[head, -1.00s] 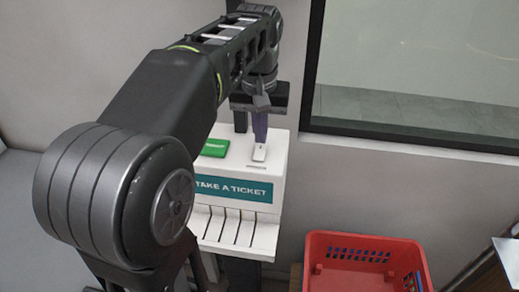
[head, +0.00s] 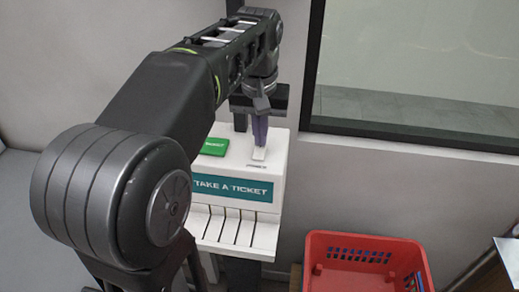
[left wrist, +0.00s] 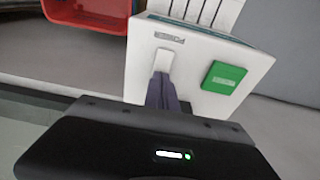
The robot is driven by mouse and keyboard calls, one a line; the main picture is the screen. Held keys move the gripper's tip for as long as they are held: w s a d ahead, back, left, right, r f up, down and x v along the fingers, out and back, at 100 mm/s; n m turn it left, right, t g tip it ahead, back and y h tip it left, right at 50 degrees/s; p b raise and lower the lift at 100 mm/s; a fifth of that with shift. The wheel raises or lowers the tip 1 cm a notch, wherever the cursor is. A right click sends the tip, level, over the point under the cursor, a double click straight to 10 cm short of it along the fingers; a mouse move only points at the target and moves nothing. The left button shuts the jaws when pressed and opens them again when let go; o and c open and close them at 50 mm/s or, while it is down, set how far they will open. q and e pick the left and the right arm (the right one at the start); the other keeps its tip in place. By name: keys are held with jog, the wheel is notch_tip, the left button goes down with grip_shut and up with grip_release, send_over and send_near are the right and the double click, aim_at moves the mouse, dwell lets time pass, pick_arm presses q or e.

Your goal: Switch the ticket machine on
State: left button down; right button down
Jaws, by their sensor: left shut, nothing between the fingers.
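The ticket machine (head: 283,168) is a white box with a teal "TAKE A TICKET" panel (head: 232,189) and several slots below. On its top are a green button (head: 214,147) and a white power switch (head: 259,154). My left gripper (head: 260,142) is shut and empty, pointing down with its fingertips at the switch. In the left wrist view the switch (left wrist: 163,60) is a white lever beside the label "POWER", and the closed fingertips (left wrist: 161,82) meet its end. I cannot tell if they press on it. My right gripper is out of view.
A red basket (head: 365,240) stands at the lower right of the machine and also shows in the left wrist view (left wrist: 95,14). A dark-framed window (head: 405,140) is in the wall at the right. My left arm hides part of the wall.

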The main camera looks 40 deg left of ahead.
pick_arm(q)
jog(key=shift+f, duration=0.45)
jog(key=shift+r, duration=0.1)
notch_tip(320, 180, up, 5)
jog(key=p, duration=0.4)
jog(key=shift+r+p, duration=0.5)
jog(key=shift+r, duration=0.45)
